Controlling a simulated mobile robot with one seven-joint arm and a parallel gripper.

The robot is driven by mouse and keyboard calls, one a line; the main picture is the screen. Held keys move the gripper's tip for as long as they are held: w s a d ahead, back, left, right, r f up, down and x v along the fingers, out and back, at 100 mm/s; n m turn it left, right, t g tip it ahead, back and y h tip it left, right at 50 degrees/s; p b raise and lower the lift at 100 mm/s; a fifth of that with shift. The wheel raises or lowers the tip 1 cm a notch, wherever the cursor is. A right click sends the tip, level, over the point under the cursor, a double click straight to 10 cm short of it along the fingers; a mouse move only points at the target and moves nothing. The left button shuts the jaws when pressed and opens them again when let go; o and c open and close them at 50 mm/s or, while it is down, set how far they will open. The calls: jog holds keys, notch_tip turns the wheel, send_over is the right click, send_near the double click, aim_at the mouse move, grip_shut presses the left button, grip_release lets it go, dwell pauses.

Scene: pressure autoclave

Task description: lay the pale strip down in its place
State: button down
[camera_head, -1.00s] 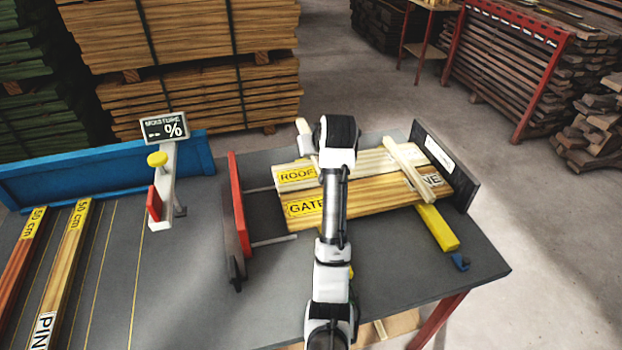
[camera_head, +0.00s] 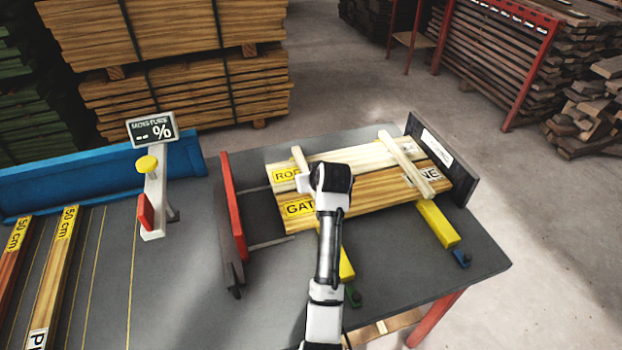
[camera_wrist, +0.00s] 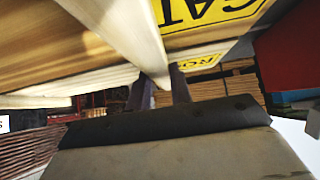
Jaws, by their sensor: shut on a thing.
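My gripper (camera_wrist: 160,90) is shut on a pale strip (camera_wrist: 128,35), which passes between the fingers in the wrist view. In the head view the far end of this pale strip (camera_head: 298,156) shows past my wrist, crosswise over the left part of two boards; the rest is hidden. I cannot tell if it touches them. The far board (camera_head: 350,165) is pale, with a yellow ROOF label; the near board (camera_head: 370,203) is browner, with a yellow GATE label (camera_head: 299,208). A second pale strip (camera_head: 408,165) lies crosswise over their right part.
A red-faced jaw (camera_head: 232,205) stands left of the boards and a dark end plate (camera_head: 440,155) right. Yellow bars (camera_head: 437,225) show under the boards. A moisture gauge (camera_head: 152,190) stands farther left. The grey table (camera_head: 420,280) is clear at the front right.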

jog(key=shift+f, duration=0.25)
jog(key=c, duration=1.3)
grip_release()
jog(key=shift+o, duration=0.2)
jog(key=shift+r, duration=0.15)
jog(key=shift+s+r, duration=0.15)
jog(key=shift+r, duration=0.15)
jog(key=v, duration=1.1)
jog(key=shift+s+d+r, duration=0.15)
jog(key=shift+s+r, duration=0.05)
